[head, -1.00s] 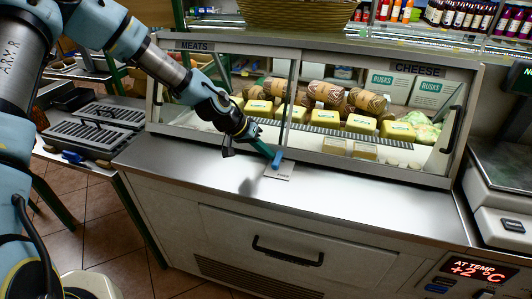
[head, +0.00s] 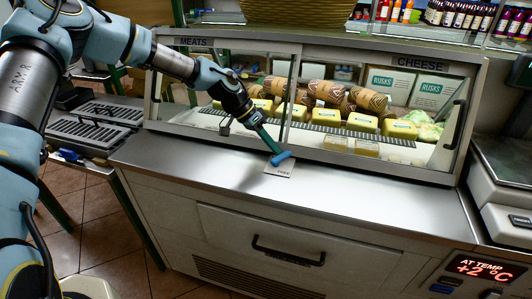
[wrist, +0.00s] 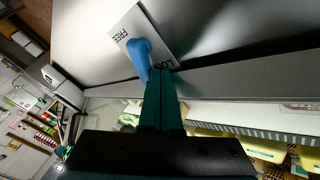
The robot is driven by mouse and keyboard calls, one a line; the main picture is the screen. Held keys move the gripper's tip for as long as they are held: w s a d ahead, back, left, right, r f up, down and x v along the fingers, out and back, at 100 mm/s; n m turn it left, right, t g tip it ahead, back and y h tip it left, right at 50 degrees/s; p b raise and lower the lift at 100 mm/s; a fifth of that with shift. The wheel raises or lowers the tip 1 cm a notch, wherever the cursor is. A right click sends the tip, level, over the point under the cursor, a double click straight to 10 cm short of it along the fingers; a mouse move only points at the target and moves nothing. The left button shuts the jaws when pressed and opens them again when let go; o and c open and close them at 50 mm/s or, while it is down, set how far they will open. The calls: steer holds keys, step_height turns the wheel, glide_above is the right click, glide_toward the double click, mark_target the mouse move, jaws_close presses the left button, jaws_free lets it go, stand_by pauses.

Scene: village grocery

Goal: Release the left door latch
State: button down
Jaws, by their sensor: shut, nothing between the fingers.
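The blue latch lever (head: 281,158) sits on a small pale plate (head: 279,171) on the steel counter, in front of the display case's left sliding glass door (head: 220,90). The lever lies slantwise across the plate. In the wrist view the plate (wrist: 150,22) reads FREE at one end, with lettering partly hidden at the other; the lever (wrist: 139,52) stands between them. My gripper (head: 272,149) is shut and empty, its teal fingertips against or right beside the lever. The shut fingers (wrist: 160,78) overlap the lever's near end, so contact is unclear.
The case holds cheese blocks (head: 361,122) and wrapped rolls (head: 328,92). Its lower frame runs close behind the plate. The steel counter (head: 370,185) is clear to the right. A scale (head: 505,190) stands at the far right.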

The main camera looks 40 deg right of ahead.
mark_target(287, 153)
steer(key=m+y+b, duration=0.1)
steer(key=m, duration=0.1)
steer(key=s+d+m+g+y+b, duration=0.1)
steer(key=m, duration=0.1)
steer(key=shift+s+d+f, duration=0.1)
steer(key=shift+d+f, duration=0.05)
steer(key=shift+f, duration=0.05)
steer(key=shift+s+d+r+b, duration=0.1)
steer(key=shift+s+d+b, duration=0.2)
steer(key=shift+s+b, duration=0.75)
steer(key=shift+w+r, duration=0.1)
steer(key=shift+w, duration=0.15)
steer(key=shift+a, duration=0.8)
steer(key=b+v, duration=0.2)
steer(key=v, duration=0.8)
steer(key=shift+w+d+r, duration=0.15)
steer(key=shift+w+r, duration=0.15)
